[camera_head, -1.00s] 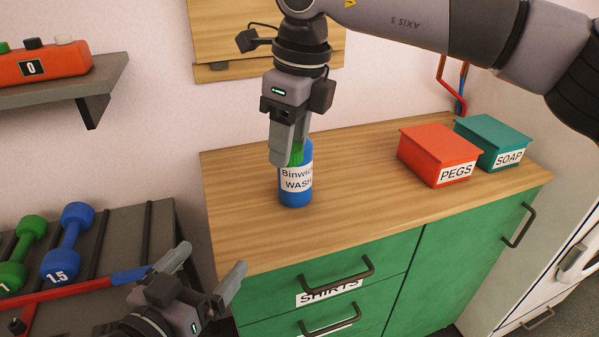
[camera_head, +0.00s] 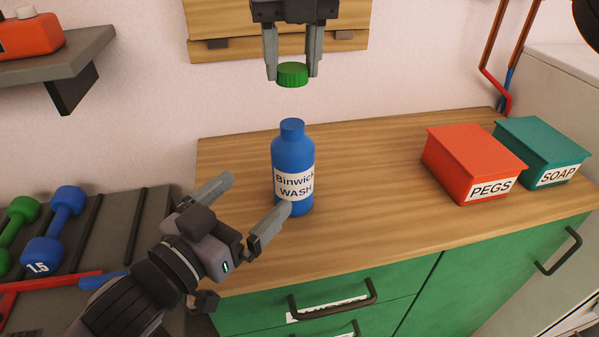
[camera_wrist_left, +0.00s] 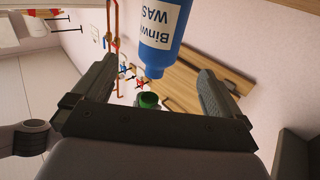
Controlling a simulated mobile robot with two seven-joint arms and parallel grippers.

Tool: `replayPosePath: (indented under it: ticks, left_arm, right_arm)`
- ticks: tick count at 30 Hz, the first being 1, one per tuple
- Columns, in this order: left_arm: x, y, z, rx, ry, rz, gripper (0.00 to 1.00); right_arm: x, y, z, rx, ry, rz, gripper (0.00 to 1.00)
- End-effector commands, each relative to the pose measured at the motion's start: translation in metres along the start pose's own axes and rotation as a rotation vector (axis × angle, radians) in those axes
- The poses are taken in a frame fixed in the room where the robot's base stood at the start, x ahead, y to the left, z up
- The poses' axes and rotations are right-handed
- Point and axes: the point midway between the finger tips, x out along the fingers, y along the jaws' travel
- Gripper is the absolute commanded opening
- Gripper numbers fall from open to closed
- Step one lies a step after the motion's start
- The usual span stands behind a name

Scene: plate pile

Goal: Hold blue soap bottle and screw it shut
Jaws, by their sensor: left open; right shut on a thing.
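The blue soap bottle (camera_head: 292,155) stands upright on the wooden counter, its bare neck facing up. The green cap (camera_head: 292,75) is held above it, apart from the neck. My right gripper (camera_head: 292,72) is shut on the cap, with one finger on each side. My left gripper (camera_head: 258,192) is open at the bottle's left; its nearer fingertip overlaps the bottle's lower edge in the head view, and I cannot tell whether it touches. In the left wrist view the bottle (camera_wrist_left: 157,52) appears upside down at the top, ahead of the open fingers.
A red PEGS box (camera_head: 470,160) and a teal SOAP box (camera_head: 540,150) stand at the right of the counter (camera_head: 380,190). Dumbbells (camera_head: 55,225) lie on a rack at left. A shelf (camera_head: 60,65) juts out at upper left.

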Motion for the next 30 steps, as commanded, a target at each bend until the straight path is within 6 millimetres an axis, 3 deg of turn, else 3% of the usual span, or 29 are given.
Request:
replayPosePath:
  ticks: [14,30]
  left_arm:
    - [0.009,0.000,0.000,0.000,0.001,0.000,1.00]
    - [0.095,0.001,-0.001,0.001,0.001,0.001,1.00]
  right_arm:
    - [0.000,0.000,0.000,-0.001,0.000,0.000,0.17]
    - [0.000,0.000,0.000,-0.001,0.000,0.000,0.17]
